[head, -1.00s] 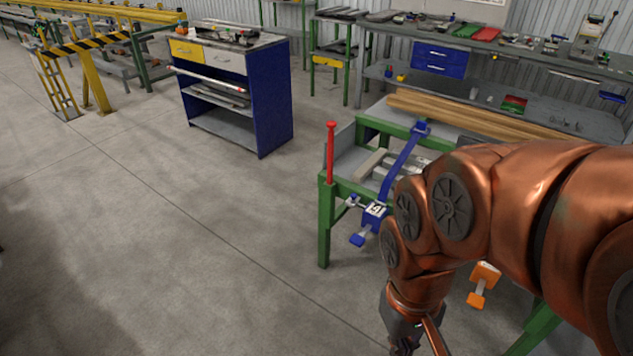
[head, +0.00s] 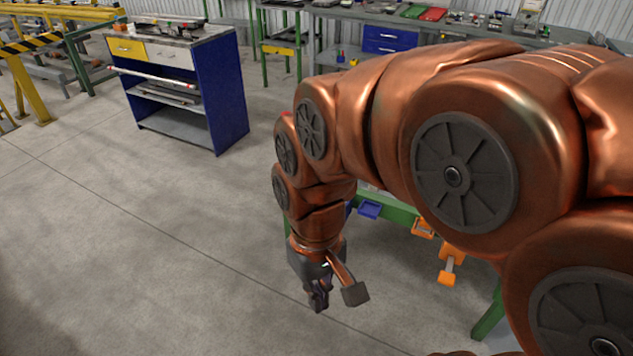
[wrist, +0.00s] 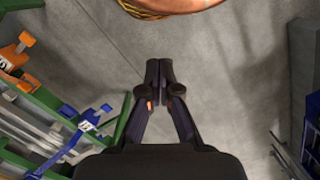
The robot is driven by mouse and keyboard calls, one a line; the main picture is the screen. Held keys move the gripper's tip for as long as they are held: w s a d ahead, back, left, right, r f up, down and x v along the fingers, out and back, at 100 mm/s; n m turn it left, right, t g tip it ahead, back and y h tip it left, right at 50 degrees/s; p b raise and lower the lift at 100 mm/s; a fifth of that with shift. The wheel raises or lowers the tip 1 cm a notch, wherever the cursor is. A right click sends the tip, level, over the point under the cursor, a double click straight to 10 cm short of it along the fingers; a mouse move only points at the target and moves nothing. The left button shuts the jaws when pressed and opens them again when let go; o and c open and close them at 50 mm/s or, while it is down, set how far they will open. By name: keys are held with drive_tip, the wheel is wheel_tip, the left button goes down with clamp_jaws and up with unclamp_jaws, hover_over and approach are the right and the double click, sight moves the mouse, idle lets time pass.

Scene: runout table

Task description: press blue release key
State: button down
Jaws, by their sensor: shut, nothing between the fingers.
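My gripper (head: 319,303) points down over bare floor in front of the table, with its fingers together and empty. In the wrist view its fingertips (wrist: 159,72) meet over grey concrete. A blue clamp (wrist: 86,125) with a white label lies left of the fingers, at the edge of the green-framed table, apart from them. A small blue part (wrist: 67,110) is beside it on the green rail. In the head view a blue part (head: 369,209) shows on the rail, right of my gripper; my arm hides most of the clamp. I cannot tell which blue part is the key.
Orange clamp parts (head: 447,272) hang at the green table frame (head: 488,322), right of my gripper. A blue cabinet (head: 228,95) stands behind on the left. A workbench (head: 480,30) runs along the back wall. The floor at left is clear.

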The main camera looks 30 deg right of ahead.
drive_tip(key=w+d+t+y+b, duration=0.2)
drive_tip(key=w+b, duration=0.4)
drive_tip(key=w, duration=1.6)
drive_tip(key=w+d+f+n+t+y+b, duration=0.25)
drive_tip(key=w+d+b, duration=0.4)
drive_tip(key=w, duration=0.95)
drive_tip(key=w+d+f+t+b, duration=0.1)
drive_tip(key=w+d+f, duration=0.15)
drive_tip(key=d, duration=0.25)
drive_tip(key=w+d+f+t+b, duration=0.1)
drive_tip(key=w+d+f, duration=0.1)
drive_tip(key=w+d, duration=0.25)
drive_tip(key=w+d+f+n+t+b, duration=0.1)
drive_tip(key=w+d+f+n+b, duration=0.1)
drive_tip(key=d+f+b, duration=0.2)
drive_tip(key=w+d+f+n+t+b, duration=0.1)
drive_tip(key=d+f+b, duration=0.3)
drive_tip(key=d+f, duration=0.6)
drive_tip(key=w+d+t, duration=0.1)
drive_tip(key=d, duration=0.6)
drive_tip(key=shift+f+n+b, duration=0.25)
drive_tip(key=shift+n+b, duration=0.05)
drive_tip(key=shift+n, duration=0.05)
drive_tip(key=shift+w+h, duration=0.1)
drive_tip(key=shift+h, duration=0.15)
